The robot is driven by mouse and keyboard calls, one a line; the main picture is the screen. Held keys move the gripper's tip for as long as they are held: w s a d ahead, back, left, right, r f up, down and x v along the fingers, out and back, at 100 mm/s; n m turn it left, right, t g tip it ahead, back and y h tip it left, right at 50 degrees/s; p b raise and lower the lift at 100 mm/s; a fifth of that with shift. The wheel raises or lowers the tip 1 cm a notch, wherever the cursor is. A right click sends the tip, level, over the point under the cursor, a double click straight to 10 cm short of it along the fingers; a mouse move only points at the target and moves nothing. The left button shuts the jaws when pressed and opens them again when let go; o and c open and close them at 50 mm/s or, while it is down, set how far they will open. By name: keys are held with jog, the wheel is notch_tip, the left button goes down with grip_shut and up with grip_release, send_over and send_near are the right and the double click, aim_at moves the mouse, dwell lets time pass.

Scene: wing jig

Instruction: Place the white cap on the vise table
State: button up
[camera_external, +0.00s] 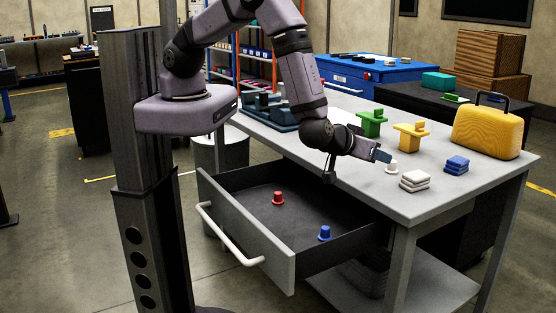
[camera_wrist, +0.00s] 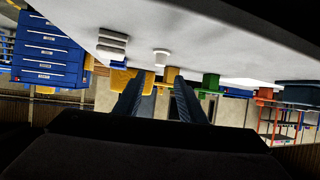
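The white cap (camera_external: 391,168) stands on the grey workbench (camera_external: 350,183), just right of my gripper (camera_external: 381,156). In the wrist view, which looks upside down, the white cap (camera_wrist: 161,57) shows beyond the fingertips, roughly in line with the gap between them. My gripper (camera_wrist: 157,88) has its two fingers apart with nothing between them. It is low over the bench top and tilted toward the cap. A dark blue vise-like fixture (camera_external: 268,112) sits at the bench's far left end. I cannot tell for certain which surface is the vise table.
White stacked blocks (camera_external: 414,181), blue blocks (camera_external: 456,165), a yellow case (camera_external: 487,132), a yellow-orange block (camera_external: 411,137) and a green block (camera_external: 371,124) stand near the cap. The open drawer (camera_external: 245,232) holds a red cap (camera_external: 278,198) and a blue cap (camera_external: 324,233).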

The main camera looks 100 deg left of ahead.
jog(key=shift+s+d+r, duration=0.25)
jog(key=shift+s+d, duration=0.05)
jog(key=shift+d, duration=0.15)
jog(key=shift+w+d+r, duration=0.15)
jog(key=shift+w, duration=0.2)
jog(key=w+d+r+m+t+h, duration=0.2)
jog(key=w+d+h, duration=0.1)
jog(key=h, duration=0.1)
jog(key=s+d+r+m+g+h, duration=0.2)
jog(key=s+d+r+m+h, duration=0.2)
jog(key=s+d+m+h, duration=0.25)
jog(key=s+a+m+g, duration=0.1)
jog(key=s+a+g, duration=0.2)
jog(key=s, duration=0.8)
jog(key=s+a+m+g, duration=0.1)
jog(key=s+a+g, duration=0.3)
jog(key=s, duration=0.8)
jog(key=shift+s+a+r+m, duration=0.2)
jog(key=shift+a+m, duration=0.15)
jog(key=shift+a, duration=0.25)
jog(key=shift+c, duration=0.7)
